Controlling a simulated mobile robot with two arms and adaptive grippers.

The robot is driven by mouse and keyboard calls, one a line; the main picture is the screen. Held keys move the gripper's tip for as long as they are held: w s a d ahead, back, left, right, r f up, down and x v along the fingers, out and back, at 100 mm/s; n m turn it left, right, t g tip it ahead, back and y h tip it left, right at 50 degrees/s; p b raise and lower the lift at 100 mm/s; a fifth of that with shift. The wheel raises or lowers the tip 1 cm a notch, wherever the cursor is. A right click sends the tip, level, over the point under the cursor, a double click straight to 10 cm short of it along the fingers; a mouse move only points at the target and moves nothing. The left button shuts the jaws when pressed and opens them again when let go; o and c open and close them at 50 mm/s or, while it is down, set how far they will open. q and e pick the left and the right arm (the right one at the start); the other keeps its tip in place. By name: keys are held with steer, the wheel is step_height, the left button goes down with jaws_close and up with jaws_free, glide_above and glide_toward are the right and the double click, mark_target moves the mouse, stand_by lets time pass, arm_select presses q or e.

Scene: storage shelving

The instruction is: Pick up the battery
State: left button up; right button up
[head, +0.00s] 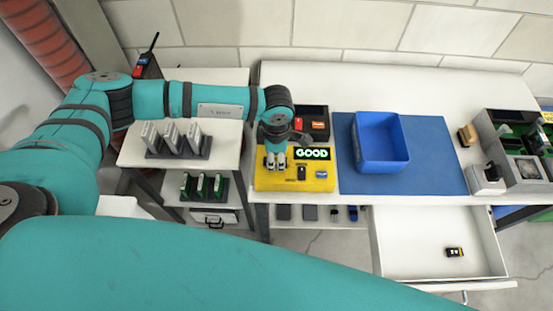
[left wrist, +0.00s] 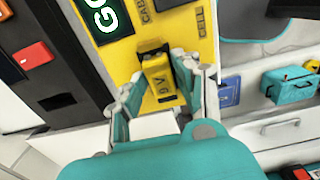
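A yellow and black 9V battery (left wrist: 160,78) sits at the yellow tester (left wrist: 122,62), between the fingers of my left gripper (left wrist: 162,88). In the head view my left gripper (head: 276,164) points down over the left part of the tester (head: 318,184), whose display reads GOOD. The fingers lie close along both sides of the battery; whether they press on it cannot be told. In the head view the gripper hides this battery. My right gripper is out of view.
A blue bin (head: 381,160) stands on a blue mat (head: 440,150) right of the tester. A dark bin with red items (head: 318,125) is behind the tester. A rack of grey-white modules (head: 180,145) stands at left. A grey crate (head: 497,150) holds parts at right.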

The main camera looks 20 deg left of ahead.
arm_select(q)
jaws_close()
steer(key=shift+r, duration=0.15)
